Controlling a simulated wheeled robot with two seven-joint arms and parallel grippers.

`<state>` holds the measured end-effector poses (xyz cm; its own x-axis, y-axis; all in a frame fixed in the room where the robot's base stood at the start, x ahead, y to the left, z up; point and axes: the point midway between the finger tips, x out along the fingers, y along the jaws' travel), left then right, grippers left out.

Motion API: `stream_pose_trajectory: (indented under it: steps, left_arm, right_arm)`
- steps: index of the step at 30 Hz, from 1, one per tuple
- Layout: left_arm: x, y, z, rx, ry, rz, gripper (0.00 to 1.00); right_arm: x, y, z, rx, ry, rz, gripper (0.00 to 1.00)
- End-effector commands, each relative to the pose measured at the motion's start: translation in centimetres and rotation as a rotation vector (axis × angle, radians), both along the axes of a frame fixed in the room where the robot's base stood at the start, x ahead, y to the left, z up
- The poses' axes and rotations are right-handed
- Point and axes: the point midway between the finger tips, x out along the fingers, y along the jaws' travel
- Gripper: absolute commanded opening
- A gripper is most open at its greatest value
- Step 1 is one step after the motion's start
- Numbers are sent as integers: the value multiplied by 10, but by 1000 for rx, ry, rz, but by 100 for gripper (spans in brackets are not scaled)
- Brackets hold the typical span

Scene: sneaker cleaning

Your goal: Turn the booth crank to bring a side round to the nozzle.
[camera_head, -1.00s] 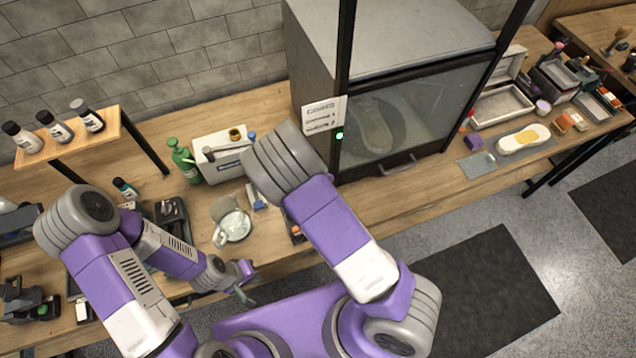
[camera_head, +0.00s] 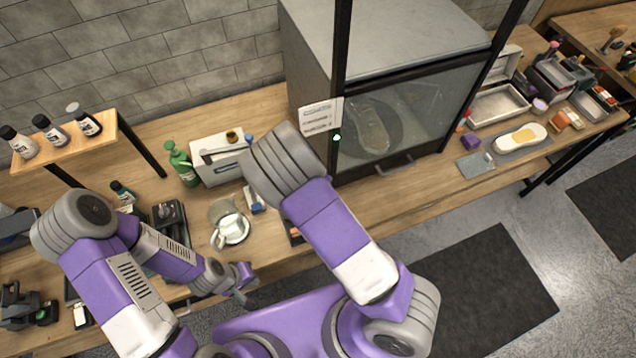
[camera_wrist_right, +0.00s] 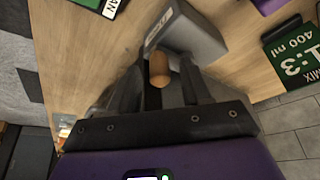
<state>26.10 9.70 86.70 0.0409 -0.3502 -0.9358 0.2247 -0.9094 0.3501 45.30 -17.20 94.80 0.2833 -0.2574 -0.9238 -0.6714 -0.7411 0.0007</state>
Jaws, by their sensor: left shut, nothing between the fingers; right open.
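The booth (camera_head: 400,40) is a grey cabinet with a glass front and a lit green lamp. A pale sneaker (camera_head: 372,130) shows through the glass before a dark round disc. In the right wrist view, the crank's orange-brown knob (camera_wrist_right: 160,68) stands by a grey box (camera_wrist_right: 188,32) with a label. My right gripper (camera_wrist_right: 160,84) is open, its dark fingers on either side of the knob; contact cannot be told. My raised right arm hides that gripper in the head view. My left gripper (camera_head: 243,292) is shut and empty near the table's front edge.
A white mug (camera_head: 229,229) is nearer the front. A sneaker on a mat (camera_head: 520,137) and trays lie to the right.

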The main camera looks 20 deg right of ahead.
Motion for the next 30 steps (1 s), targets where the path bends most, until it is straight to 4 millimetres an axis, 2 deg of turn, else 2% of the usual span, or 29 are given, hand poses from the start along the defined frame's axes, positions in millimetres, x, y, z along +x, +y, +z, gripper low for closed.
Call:
stream_pose_trajectory:
  steps: [9,13,30]
  left_arm:
    - [0,0,7,0,0,0,0]
    - [0,0,9,0,0,0,0]
    - [0,0,9,0,0,0,0]
  right_arm:
    - [-14,14,48,1,-3,1,48]
    - [-18,17,61,1,-2,1,48]
    - [-20,18,66,0,0,-1,48]
